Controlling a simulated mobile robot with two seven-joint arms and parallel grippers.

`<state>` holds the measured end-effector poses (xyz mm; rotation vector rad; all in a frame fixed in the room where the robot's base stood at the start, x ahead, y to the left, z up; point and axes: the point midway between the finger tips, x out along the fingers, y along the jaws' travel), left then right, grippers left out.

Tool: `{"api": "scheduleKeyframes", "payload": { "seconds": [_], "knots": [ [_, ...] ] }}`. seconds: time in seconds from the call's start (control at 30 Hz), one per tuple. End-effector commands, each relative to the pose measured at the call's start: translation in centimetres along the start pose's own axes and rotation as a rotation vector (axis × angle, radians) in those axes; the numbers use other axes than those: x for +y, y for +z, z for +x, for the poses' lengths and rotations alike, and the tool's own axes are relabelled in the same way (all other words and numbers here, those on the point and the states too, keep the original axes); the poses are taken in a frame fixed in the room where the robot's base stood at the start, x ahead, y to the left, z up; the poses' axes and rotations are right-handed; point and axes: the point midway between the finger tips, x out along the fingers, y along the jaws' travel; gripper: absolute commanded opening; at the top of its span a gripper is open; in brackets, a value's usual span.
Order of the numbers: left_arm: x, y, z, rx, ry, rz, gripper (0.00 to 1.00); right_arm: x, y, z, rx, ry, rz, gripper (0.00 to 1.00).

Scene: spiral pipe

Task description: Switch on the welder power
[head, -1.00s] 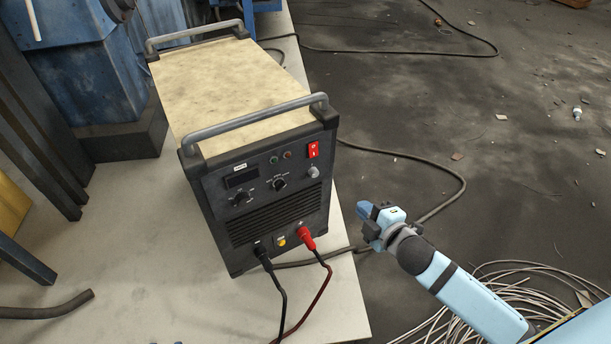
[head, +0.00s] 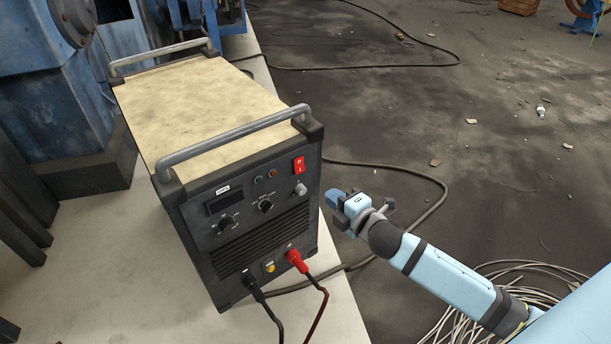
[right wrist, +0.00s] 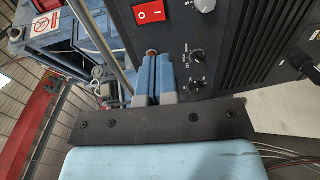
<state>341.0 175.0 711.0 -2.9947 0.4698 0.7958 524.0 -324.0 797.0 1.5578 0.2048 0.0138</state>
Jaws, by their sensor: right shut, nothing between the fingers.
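The welder (head: 245,205) is a black box with a pale, worn top and two grey handles, standing on a light table. Its red power switch (head: 298,165) sits at the upper right of the front panel. The switch also shows in the right wrist view (right wrist: 149,11), at the top, with its marks turned sideways. My right gripper (head: 333,200) is to the right of the front panel, apart from it and lower than the switch. Its blue fingers (right wrist: 155,78) are together and empty. My left gripper is not in view.
Black and red cables plug into the welder's lower front; the red plug (head: 296,260) is on the right. A dark cable (head: 430,180) runs over the floor. Blue machinery (head: 60,90) stands behind left. A coil of wire (head: 530,275) lies below my right arm.

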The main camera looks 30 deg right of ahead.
Motion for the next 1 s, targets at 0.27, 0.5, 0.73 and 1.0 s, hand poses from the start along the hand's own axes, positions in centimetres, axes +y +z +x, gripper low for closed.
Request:
{"api": "scheduleKeyframes", "payload": {
  "seconds": [0.27, 0.5, 0.73, 1.0],
  "knots": [
    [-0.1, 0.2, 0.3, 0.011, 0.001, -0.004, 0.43, 0.0, 0.1, 5.8, -0.002, 0.004, -0.002, 0.0],
    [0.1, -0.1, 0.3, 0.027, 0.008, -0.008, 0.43, -0.1, 0.0, 9.8, -0.001, 0.002, -0.001, 0.0],
    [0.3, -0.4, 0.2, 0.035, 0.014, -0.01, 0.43, 0.0, 0.0, 11.5, -0.001, 0.001, -0.001, 0.0],
    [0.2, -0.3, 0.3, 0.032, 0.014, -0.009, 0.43, 0.0, 0.0, 11.6, -0.001, 0.0, 0.0, 0.0]
  ]
}}
